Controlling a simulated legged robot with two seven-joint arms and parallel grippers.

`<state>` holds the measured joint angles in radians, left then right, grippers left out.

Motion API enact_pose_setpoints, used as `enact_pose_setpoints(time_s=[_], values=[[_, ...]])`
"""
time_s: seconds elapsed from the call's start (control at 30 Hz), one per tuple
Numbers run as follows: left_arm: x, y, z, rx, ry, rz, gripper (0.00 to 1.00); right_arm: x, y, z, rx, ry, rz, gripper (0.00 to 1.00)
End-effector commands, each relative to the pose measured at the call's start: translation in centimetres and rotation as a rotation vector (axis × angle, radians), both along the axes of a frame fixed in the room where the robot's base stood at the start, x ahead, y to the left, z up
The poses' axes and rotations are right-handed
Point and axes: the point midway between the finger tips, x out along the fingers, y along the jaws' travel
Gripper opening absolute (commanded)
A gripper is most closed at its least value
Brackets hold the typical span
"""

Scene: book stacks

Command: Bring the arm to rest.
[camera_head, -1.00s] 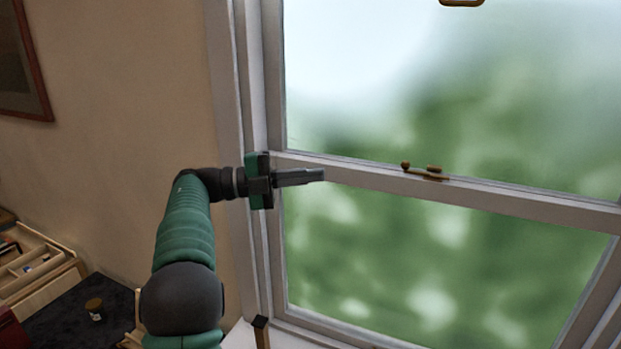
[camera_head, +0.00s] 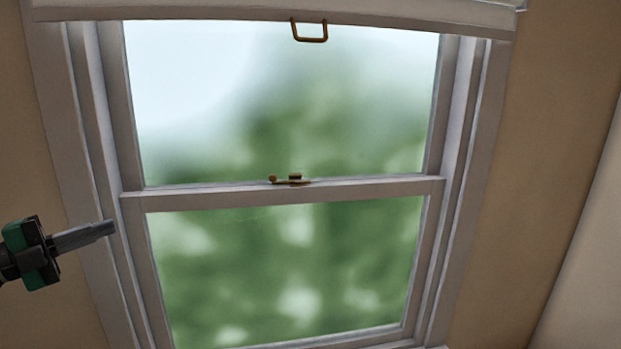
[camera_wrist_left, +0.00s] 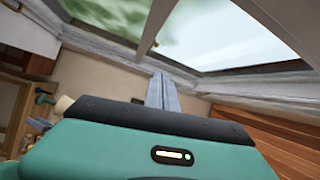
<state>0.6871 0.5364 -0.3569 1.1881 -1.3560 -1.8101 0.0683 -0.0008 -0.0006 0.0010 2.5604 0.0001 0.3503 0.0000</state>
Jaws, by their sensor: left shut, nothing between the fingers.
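My left gripper (camera_head: 84,236) comes in from the left edge of the head view. Its grey fingers are together, point right and hold nothing. In that view they overlap the left side of the window frame; I cannot tell whether they touch it. In the left wrist view the gripper's fingers (camera_wrist_left: 163,93) show closed beyond the green gripper body, with the window behind them.
A white-framed window (camera_head: 290,192) fills the middle of the head view, with a brass latch (camera_head: 291,180) on its middle rail. A brass handle (camera_head: 309,38) hangs at the top. Bare wall (camera_head: 535,190) lies to the right.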

Motion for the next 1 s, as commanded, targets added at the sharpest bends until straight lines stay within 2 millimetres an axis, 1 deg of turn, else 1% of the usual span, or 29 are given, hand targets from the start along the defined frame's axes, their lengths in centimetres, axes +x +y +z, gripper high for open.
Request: enact_pose_setpoints(time_s=[0.07, 0.13, 0.23, 0.33, 0.4, 0.47, 0.57, 0.67, 0.7, 0.77, 0.8, 0.87, 0.9, 0.97, 1.0], values=[[0.1, -0.9, 0.4, 0.001, -0.005, -0.001, 0.0, 0.0, 0.0, 0.0, 0.0, 0.0, -0.001, 0.66], [1.4, -1.4, 1.1, -0.043, -0.023, 0.04, 0.0, 0.0, -0.1, -0.1, -0.001, 0.0, -0.002, 0.66], [2.9, -1.7, 1.7, -0.104, -0.038, 0.103, 0.0, 0.0, -0.1, -0.1, -0.001, 0.0, -0.002, 0.66], [4.6, -1.1, 1.9, -0.181, -0.047, 0.173, 0.0, 0.0, -0.1, -0.2, -0.001, 0.0, -0.002, 0.66], [5.9, -0.4, 1.8, -0.249, -0.045, 0.234, 0.0, 0.0, -0.1, -0.2, -0.001, 0.0, -0.002, 0.66], [7.0, 0.2, 1.5, -0.318, -0.035, 0.293, 0.0, 0.0, -0.1, -0.3, -0.001, 0.0, -0.002, 0.66], [8.9, 1.0, 0.3, -0.446, 0.006, 0.406, 0.0, 0.0, -0.1, -0.3, -0.001, 0.0, -0.002, 0.66], [10.5, 1.2, -2.6, -0.589, 0.095, 0.538, 0.0, 0.0, -0.1, -0.4, 0.0, 0.0, -0.002, 0.66], [11.0, 0.8, -4.3, -0.649, 0.149, 0.597, 0.0, 0.0, -0.1, -0.5, 0.0, 0.0, -0.001, 0.66], [11.4, -0.4, -8.0, -0.741, 0.263, 0.696, 0.0, 0.0, -0.1, -0.6, 0.0, 0.0, -0.001, 0.66], [11.3, -1.6, -10.8, -0.793, 0.351, 0.762, 0.0, 0.0, 0.0, -0.6, 0.0, 0.0, -0.001, 0.66], [10.4, -3.6, -15.4, -0.854, 0.496, 0.856, 0.0, 0.0, 0.0, -0.7, 0.0, 0.0, -0.001, 0.66], [9.4, -5.2, -18.6, -0.882, 0.597, 0.916, 0.0, 0.0, -0.1, -0.7, 0.0, 0.0, -0.001, 0.66], [7.3, -7.8, -23.1, -0.907, 0.747, 0.998, 0.0, 0.0, -0.1, -0.8, 0.0, 0.0, -0.001, 0.66], [5.5, -9.5, -25.8, -0.913, 0.845, 1.046, 0.0, 0.0, -0.1, -0.8, 0.0, 0.0, -0.001, 0.66]])
